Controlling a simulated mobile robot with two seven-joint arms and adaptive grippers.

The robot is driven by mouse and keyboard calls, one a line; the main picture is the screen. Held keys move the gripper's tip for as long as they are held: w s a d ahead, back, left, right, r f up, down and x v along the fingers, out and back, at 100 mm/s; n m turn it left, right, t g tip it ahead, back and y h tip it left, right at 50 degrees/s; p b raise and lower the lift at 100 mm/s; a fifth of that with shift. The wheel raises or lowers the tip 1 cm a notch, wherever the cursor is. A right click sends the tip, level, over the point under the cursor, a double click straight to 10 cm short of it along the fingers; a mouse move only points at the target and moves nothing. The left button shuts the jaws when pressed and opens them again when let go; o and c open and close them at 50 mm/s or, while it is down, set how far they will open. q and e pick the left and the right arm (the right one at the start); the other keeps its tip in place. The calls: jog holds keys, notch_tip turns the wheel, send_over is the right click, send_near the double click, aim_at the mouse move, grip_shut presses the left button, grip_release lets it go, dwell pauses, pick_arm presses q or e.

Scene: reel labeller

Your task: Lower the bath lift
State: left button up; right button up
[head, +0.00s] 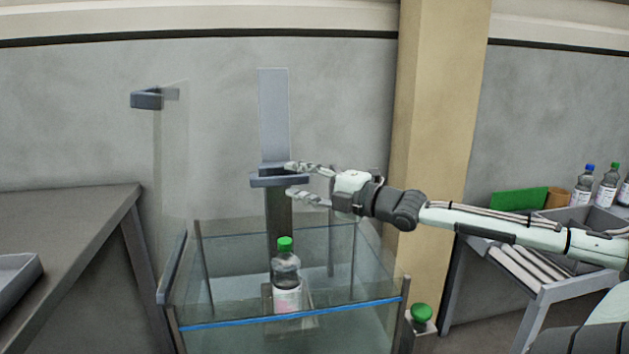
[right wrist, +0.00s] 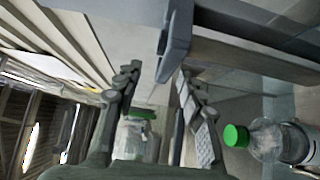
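The bath (head: 205,318) is a clear tank with a blue line along its front. Behind it stands the lift's upright, a pale panel (head: 274,110) above a dark column (head: 279,222), with a grey handle (head: 268,181) across it. A bottle with a green cap (head: 286,270) stands upright inside the tank, low on the lift; it also shows in the right wrist view (right wrist: 268,141). My right gripper (head: 303,182) is open at the handle's right end. In the right wrist view the handle (right wrist: 178,38) lies just ahead of the parted fingers; contact is unclear. My left gripper is out of view.
A clear panel with a grey handle (head: 147,99) stands left of the tank. A green button (head: 421,314) is at the tank's front right. A dark table (head: 80,215) is at left; a bench with a crate (head: 592,222) and bottles is at right.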

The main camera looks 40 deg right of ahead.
jog(key=shift+s+d, duration=0.1)
jog(key=shift+s, duration=0.25)
jog(key=v, duration=0.3)
jog(key=shift+s, duration=0.1)
jog(key=shift+r, duration=0.1)
